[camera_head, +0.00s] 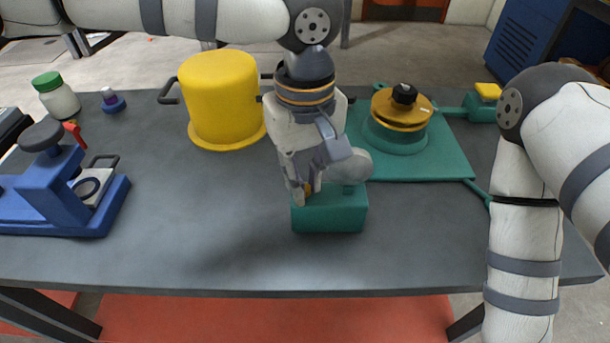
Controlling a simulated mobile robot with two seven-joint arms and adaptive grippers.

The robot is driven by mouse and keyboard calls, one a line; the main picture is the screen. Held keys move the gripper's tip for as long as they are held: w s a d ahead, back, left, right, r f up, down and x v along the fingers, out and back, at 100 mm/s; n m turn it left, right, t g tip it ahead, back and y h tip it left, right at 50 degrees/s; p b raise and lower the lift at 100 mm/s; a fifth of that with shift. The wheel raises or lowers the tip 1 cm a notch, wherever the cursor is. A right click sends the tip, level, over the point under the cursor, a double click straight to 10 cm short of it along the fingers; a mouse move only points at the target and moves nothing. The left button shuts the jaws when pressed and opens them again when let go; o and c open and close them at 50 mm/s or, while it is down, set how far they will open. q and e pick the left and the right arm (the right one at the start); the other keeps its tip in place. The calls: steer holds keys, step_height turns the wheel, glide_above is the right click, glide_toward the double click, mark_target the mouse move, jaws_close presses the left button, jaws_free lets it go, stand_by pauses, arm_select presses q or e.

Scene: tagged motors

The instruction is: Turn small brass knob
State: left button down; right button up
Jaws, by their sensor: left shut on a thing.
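A small green block (330,219) stands near the front middle of the dark table. A bit of the brass knob (308,188) shows at its top left, between my fingers. My left gripper (306,195) points down at it and is shut on the knob; the fingers hide most of it. A rounded grey part (355,165) shows just right of the gripper, above the block. My right arm comes in at the right edge; its gripper is out of view.
A yellow pot (220,100) stands behind left of my gripper. A green plate with a brass-topped round unit (402,108) lies right behind the block. A blue press (60,190) stands at the left. The table's front left-middle is clear.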

arm_select(q)
steer(key=n, duration=0.4)
steer(key=shift+n, duration=1.8)
steer(key=c, duration=1.6)
jaws_free()
steer(key=shift+o, duration=0.2)
step_height(320, 180, up, 12)
